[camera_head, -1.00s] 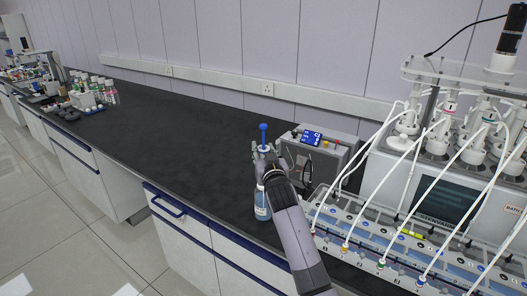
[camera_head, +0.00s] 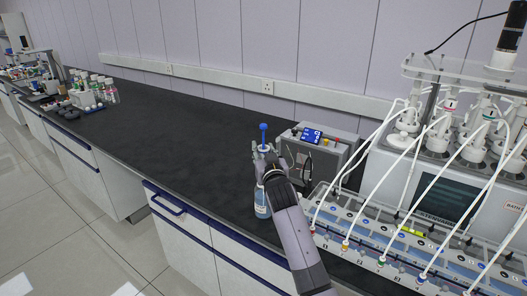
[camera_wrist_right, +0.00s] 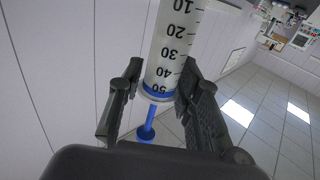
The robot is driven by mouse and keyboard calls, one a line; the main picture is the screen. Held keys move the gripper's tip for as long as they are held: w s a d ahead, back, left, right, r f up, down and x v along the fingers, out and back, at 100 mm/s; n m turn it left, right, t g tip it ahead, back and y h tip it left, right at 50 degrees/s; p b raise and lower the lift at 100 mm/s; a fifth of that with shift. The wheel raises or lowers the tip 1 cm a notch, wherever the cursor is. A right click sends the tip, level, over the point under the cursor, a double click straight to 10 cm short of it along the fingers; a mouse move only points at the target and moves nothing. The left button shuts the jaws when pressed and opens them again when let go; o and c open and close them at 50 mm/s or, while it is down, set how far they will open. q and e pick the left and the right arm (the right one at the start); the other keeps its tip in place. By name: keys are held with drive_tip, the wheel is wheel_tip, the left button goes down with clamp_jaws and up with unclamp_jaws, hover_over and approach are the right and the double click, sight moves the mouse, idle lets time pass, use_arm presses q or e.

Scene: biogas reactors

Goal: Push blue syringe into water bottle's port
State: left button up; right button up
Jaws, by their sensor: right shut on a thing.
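The blue syringe (camera_head: 263,133) stands upright in the head view, its blue plunger top above my right gripper (camera_head: 265,150). In the right wrist view its clear barrel (camera_wrist_right: 172,45), marked from 10 to 50, sits between the two fingers of my right gripper (camera_wrist_right: 158,88). The blue plunger rod sticks out of the barrel end. The water bottle (camera_head: 261,203) stands below the gripper on the bench, partly hidden by my right arm. The bottle's port and the syringe tip are hidden, so I cannot tell whether they touch. My left gripper is not in view.
The biogas reactor unit (camera_head: 440,200) with white tubes fills the right side. Small bottles (camera_head: 95,92) stand far left. The dark bench top (camera_head: 170,125) between is clear.

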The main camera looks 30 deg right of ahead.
drive_tip(key=o, duration=1.2)
drive_tip(key=shift+c, duration=0.2)
drive_tip(key=shift+s+f, duration=0.1)
drive_tip(key=v, duration=1.1)
drive_tip(key=shift+s+a, duration=0.25)
drive_tip(key=shift+s, duration=0.1)
